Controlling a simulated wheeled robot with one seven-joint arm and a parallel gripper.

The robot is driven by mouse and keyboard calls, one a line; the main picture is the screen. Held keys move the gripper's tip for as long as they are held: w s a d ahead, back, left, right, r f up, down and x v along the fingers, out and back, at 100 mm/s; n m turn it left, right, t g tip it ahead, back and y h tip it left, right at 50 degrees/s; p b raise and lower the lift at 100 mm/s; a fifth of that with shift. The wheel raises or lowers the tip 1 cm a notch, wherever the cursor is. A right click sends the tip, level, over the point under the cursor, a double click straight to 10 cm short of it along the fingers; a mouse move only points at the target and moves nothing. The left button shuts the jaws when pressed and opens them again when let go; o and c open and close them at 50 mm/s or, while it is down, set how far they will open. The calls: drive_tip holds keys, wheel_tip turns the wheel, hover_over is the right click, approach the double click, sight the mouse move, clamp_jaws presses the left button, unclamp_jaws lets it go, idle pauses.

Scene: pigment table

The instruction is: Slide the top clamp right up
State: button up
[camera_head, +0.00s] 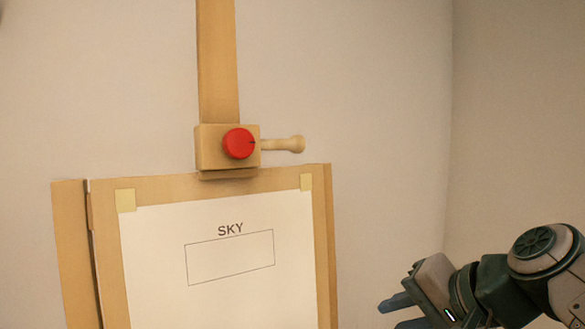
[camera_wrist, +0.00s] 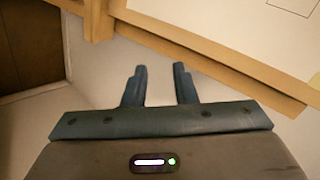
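The top clamp (camera_head: 213,149) is a wooden block on the easel's upright mast (camera_head: 218,60). It has a red knob (camera_head: 239,143) on its front and a pale wooden peg handle (camera_head: 284,144) sticking out to the right. Its lower lip sits at the top edge of the board (camera_head: 160,186). My gripper (camera_head: 390,312) is at the lower right in the head view, well below and right of the clamp, apart from it. In the wrist view my gripper (camera_wrist: 160,80) has its two fingers apart with nothing between them. The clamp is not in the wrist view.
A paper marked SKY with an empty rectangle (camera_head: 160,250) is taped to the board. The mast above the clamp is bare as far as the view shows. The wall behind is plain, with free room right of the easel. Wooden easel parts (camera_wrist: 97,20) show near my fingers.

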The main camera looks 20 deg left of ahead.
drive_tip(key=w+a+r+y+b, duration=0.15)
drive_tip(key=a+r+y, duration=0.35)
drive_tip(key=r, duration=0.5)
drive_tip(key=g+y, duration=0.1)
drive_tip(key=y, duration=0.3)
approach(280, 144)
drive_tip(key=p+x, duration=0.4)
drive_tip(key=x, duration=0.7)
drive_tip(key=shift+a, duration=0.1)
drive_tip(key=shift+x, duration=0.8)
drive_tip(key=shift+c, duration=0.4)
clamp_jaws()
